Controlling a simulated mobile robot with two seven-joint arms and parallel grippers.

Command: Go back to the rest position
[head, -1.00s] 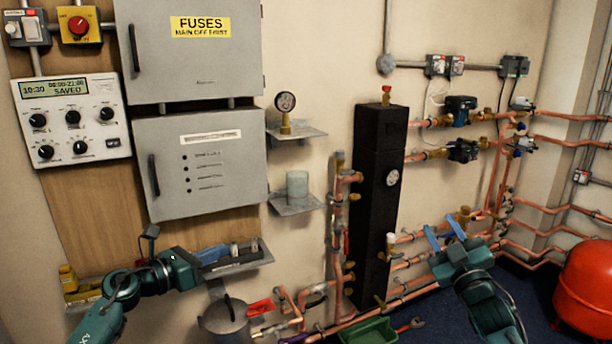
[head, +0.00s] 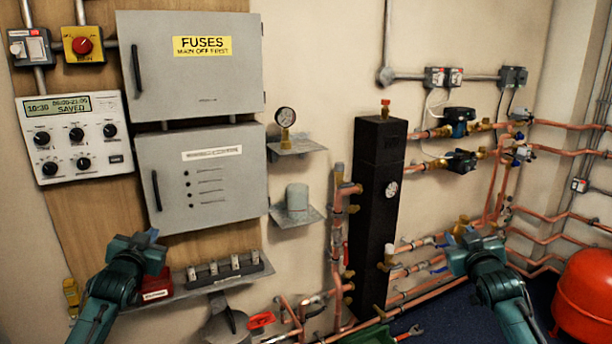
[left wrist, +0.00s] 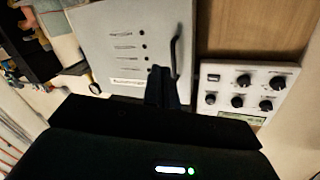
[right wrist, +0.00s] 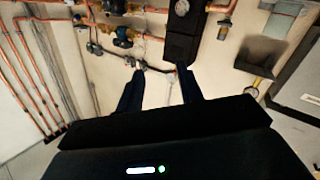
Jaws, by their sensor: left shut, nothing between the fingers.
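My left gripper (head: 150,237) is raised in front of the lower grey cabinet in the head view. In the left wrist view its two fingers (left wrist: 162,88) are together with nothing between them. My right gripper (head: 463,238) is in front of the copper pipes at the right. In the right wrist view its fingers (right wrist: 160,90) stand apart, and I see nothing held between them. Both forearms come up from the bottom of the head view.
A shelf (head: 185,290) with a fuse row (head: 228,268) and a red item (head: 157,286) lies below the cabinet (head: 205,180). A black column (head: 376,200) stands mid-wall. A red tank (head: 588,290) is at lower right. A grey pot (head: 225,325) stands below the shelf.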

